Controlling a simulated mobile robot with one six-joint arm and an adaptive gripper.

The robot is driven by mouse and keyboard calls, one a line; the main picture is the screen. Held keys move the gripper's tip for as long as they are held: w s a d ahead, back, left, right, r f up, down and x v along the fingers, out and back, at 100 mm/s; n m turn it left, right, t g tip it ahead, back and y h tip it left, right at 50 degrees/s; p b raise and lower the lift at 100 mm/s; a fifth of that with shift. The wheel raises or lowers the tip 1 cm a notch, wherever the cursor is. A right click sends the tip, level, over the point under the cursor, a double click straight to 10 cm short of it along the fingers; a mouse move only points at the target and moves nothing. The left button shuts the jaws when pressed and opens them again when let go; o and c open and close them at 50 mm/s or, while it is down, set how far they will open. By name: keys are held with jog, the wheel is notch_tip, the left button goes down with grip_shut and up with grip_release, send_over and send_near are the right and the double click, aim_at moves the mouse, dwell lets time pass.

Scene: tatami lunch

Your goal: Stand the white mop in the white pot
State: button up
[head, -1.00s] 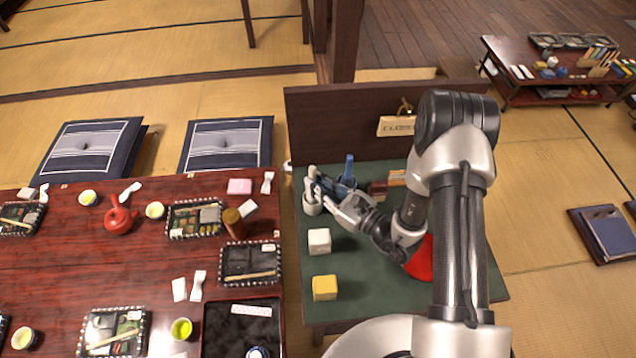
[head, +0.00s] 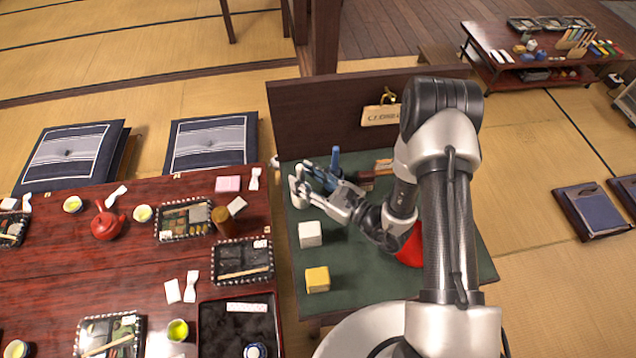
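My gripper (head: 311,181) is just right of the mop, reaching in from the right. Its fingers look spread apart, with the tips close to the mop; I cannot tell whether they touch it. A blue mop (head: 335,159) stands upright just behind my gripper, its lower part partly hidden.
A red object (head: 410,250) is partly behind my arm. A dark panel (head: 325,115) rises at the back. The red dining table (head: 130,255) adjoins on the left.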

jog(key=v, duration=1.1)
jog(key=shift+s+d, duration=0.2)
jog(key=shift+d, duration=0.1)
dwell(0.3)
